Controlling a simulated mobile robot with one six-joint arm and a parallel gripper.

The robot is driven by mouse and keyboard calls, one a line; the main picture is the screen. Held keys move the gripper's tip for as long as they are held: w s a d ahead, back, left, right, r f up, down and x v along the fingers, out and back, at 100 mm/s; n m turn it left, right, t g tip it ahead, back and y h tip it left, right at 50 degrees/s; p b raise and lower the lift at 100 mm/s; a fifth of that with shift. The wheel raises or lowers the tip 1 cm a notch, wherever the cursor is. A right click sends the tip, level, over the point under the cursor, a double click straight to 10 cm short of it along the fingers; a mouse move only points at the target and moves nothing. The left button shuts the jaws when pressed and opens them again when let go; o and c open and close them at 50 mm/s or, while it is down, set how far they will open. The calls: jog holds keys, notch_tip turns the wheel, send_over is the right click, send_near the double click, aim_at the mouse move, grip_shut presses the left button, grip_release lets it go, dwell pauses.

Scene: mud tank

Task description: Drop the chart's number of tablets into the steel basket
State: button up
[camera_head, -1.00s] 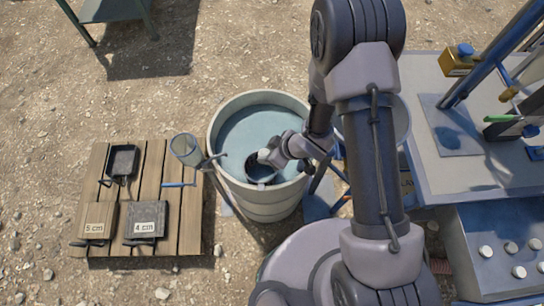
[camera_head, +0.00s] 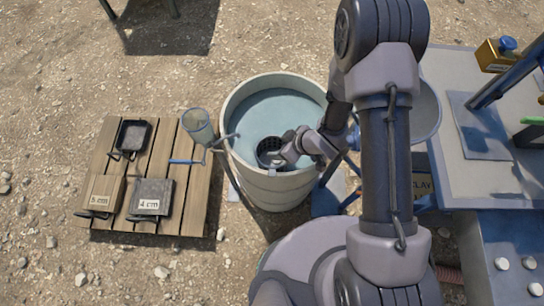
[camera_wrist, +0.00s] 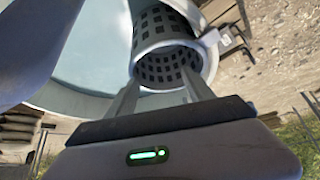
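My gripper (camera_head: 288,157) is above the basket's right side. In the wrist view the basket (camera_wrist: 165,22) is just beyond the fingertips, its holed wall and inside partly showing. The two fingers of my gripper (camera_wrist: 160,88) are apart with nothing visible between them. I cannot make out any tablet in the basket. White round tablets (camera_head: 501,263) lie on the blue-grey surface at the lower right. No readable chart is in view.
A clear cup (camera_head: 198,125) is by the tank's left rim. A grey bench (camera_head: 455,180) stands at right.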

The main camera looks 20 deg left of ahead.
jog(key=p+v, duration=0.4)
jog(key=v, duration=0.8)
jog(key=shift+p, duration=0.3)
